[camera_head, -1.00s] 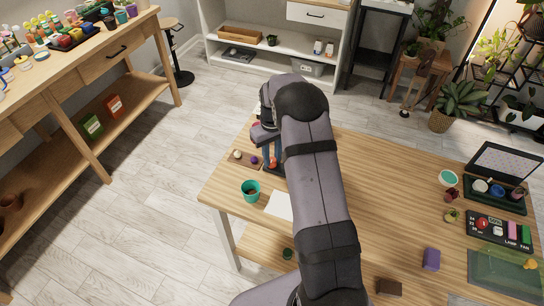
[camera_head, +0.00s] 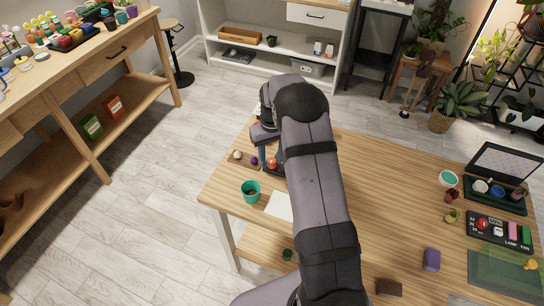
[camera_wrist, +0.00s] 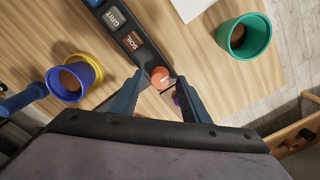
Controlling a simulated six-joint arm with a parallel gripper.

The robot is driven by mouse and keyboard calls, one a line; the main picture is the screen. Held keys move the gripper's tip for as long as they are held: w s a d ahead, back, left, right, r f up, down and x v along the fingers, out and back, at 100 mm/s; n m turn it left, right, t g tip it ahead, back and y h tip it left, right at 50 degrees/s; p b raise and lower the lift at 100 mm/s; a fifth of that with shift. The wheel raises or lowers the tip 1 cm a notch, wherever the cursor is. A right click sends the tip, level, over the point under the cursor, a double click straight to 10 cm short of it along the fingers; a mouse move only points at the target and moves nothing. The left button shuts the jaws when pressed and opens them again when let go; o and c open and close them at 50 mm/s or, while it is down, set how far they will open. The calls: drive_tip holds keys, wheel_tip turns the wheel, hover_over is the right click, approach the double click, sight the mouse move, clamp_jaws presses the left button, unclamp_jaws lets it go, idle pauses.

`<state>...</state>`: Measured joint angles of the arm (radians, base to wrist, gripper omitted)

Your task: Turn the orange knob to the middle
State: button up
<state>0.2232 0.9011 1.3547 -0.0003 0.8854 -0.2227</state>
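The orange knob (camera_wrist: 160,77) is a round red-orange cap at one end of a dark panel (camera_wrist: 120,25) labelled GRIT and SOIL. It also shows in the head view (camera_head: 272,163), near the table's far left corner. My gripper (camera_wrist: 160,80) is open; its two blue-grey fingers lie either side of the knob in the wrist view, with gaps on both sides. I see no contact, and the height of the fingertips over the knob is unclear. I cannot read the knob's setting. My arm hides part of the panel in the head view.
A teal pot (camera_wrist: 248,37) and a white sheet (camera_head: 279,206) are near the panel. A small wooden tray (camera_head: 244,159) holds little round things. The table's middle is clear.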

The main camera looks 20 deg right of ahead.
sight(272, 160)
drive_tip(key=shift+r, duration=0.1)
wheel_tip(272, 160, up, 6)
drive_tip(key=shift+r+b, duration=0.25)
drive_tip(key=shift+b, duration=0.7)
drive_tip(key=shift+r, duration=0.3)
drive_tip(key=shift+s+a+r, duration=0.15)
drive_tip(key=shift+s, duration=0.05)
drive_tip(key=s+a, duration=0.3)
drive_tip(key=s, duration=0.6)
drive_tip(key=s+a, duration=0.4)
drive_tip(key=s, duration=0.5)
drive_tip(key=s+a+r, duration=0.1)
drive_tip(key=s+a, duration=0.3)
drive_tip(key=s, duration=0.5)
drive_tip(key=shift+s, duration=0.25)
drive_tip(key=shift+r, duration=0.1)
